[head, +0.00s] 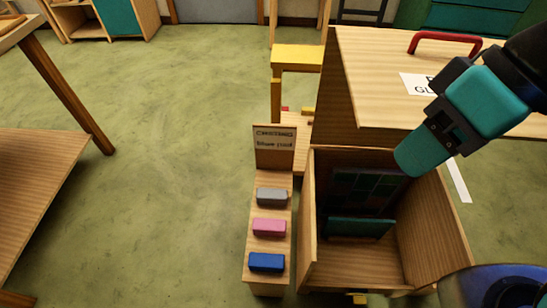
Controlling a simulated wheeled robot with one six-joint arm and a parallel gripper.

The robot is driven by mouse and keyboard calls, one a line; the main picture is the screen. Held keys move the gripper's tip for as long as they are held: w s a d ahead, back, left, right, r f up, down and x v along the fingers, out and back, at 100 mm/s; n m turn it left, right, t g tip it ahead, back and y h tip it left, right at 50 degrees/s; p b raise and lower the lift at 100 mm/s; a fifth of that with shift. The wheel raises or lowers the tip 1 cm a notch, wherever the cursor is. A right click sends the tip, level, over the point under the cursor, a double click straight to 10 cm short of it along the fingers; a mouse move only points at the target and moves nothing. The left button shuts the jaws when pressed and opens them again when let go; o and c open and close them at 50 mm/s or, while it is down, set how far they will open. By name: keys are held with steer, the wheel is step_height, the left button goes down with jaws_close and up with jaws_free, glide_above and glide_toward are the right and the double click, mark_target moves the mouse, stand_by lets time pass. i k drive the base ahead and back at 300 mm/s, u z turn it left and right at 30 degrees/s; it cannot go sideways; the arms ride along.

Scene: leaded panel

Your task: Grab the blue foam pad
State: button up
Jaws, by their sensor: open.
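The blue foam pad (266,262) is a small block lying at the near end of a narrow wooden stand, in the lower middle of the head view. A pink pad (268,227) and a grey pad (271,197) lie in a row behind it, with bare wood between them. Nothing touches the blue pad or covers it. My teal and black arm reaches in from the upper right, over the open wooden box. No gripper fingers can be made out in this view.
A sign board (274,140) stands at the stand's far end. An open wooden box (307,240) with dark panels inside stands close on the right. A wooden cabinet (375,75) with a red handle (445,42) rises behind. Green floor (180,150) is clear on the left.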

mark_target(258, 261)
steer(key=k, duration=0.5)
steer(key=u, duration=3.35)
steer(key=k, duration=0.55)
steer(key=z, duration=2.35)
